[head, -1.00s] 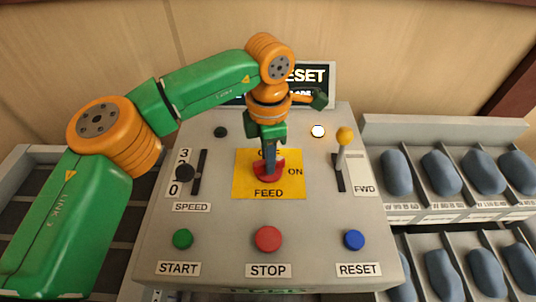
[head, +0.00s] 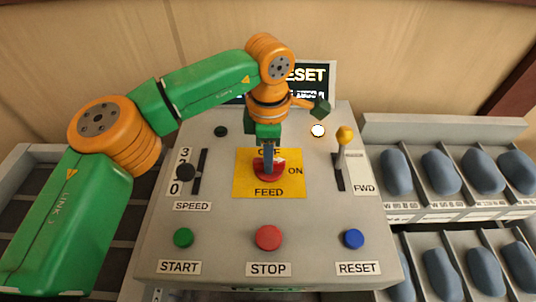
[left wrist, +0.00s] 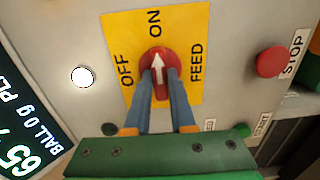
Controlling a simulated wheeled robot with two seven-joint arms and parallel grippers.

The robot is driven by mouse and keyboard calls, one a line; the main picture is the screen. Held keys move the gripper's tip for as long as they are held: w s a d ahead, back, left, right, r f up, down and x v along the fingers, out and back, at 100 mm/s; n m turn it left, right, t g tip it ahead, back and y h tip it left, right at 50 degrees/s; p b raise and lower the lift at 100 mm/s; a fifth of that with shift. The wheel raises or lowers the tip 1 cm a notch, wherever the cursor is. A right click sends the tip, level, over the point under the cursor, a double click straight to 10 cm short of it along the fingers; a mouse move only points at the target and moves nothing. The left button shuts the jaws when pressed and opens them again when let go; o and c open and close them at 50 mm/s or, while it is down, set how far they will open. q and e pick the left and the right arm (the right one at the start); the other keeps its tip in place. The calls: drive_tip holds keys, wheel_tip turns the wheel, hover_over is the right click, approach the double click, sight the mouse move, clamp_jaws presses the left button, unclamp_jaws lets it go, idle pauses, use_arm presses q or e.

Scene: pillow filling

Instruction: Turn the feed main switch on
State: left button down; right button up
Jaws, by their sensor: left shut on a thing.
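The feed main switch is a red rotary knob (head: 270,172) on a yellow plate (head: 242,188) marked OFF, ON and FEED. My left gripper (head: 268,170) reaches down onto it from above, with its blue fingers closed on the knob. In the left wrist view the two fingers (left wrist: 163,92) sit on either side of the red knob (left wrist: 158,60). The knob's white arrow points at the word ON, and OFF lies to its side. The fingers hide part of the knob. My right gripper is not in view.
The grey panel carries a green START button (head: 183,238), red STOP button (head: 268,238), blue RESET button (head: 353,239), speed slider (head: 186,172) and orange-tipped lever (head: 344,136). A white lamp (head: 318,131) is lit. The display (head: 318,78) behind reads RESET. Trays with blue-grey pillows (head: 397,172) stand right.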

use_arm(q)
drive_tip(key=c, duration=0.8)
unclamp_jaws()
drive_tip(key=shift+d, duration=0.1)
drive_tip(key=shift+o, duration=0.2)
drive_tip(key=shift+r, duration=0.1)
wheel_tip(320, 180, up, 7)
